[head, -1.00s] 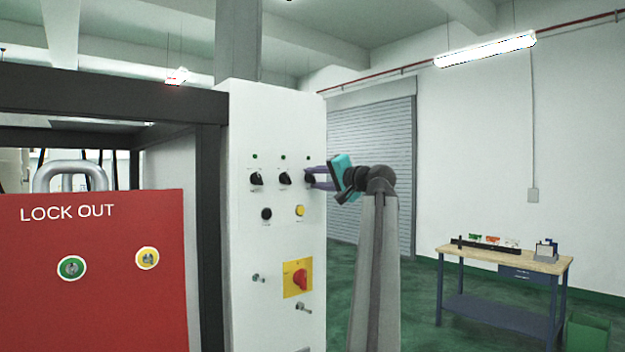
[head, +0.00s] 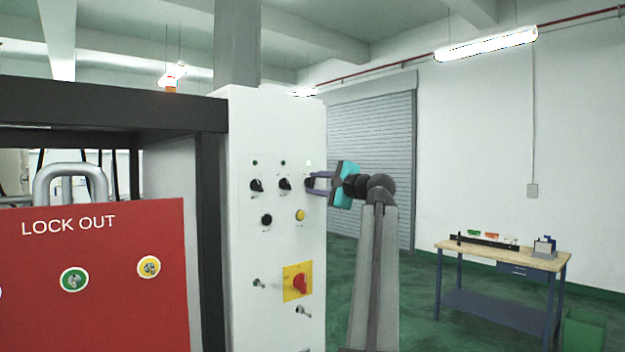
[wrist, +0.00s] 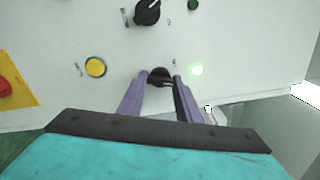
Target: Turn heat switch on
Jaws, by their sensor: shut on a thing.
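A white control panel (head: 275,225) carries a row of three black rotary switches, each with a small lamp above it. My gripper (head: 312,182) is at the right switch. In the wrist view its two purple fingers (wrist: 160,80) are shut on this black switch (wrist: 159,75), one on each side, hiding part of it. The middle switch (head: 285,184) and left switch (head: 257,185) are free, with dark lamps. The labels are too small to read.
A red lock-out box (head: 95,270) stands left. A workbench (head: 505,252) is at the right, with open floor between.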

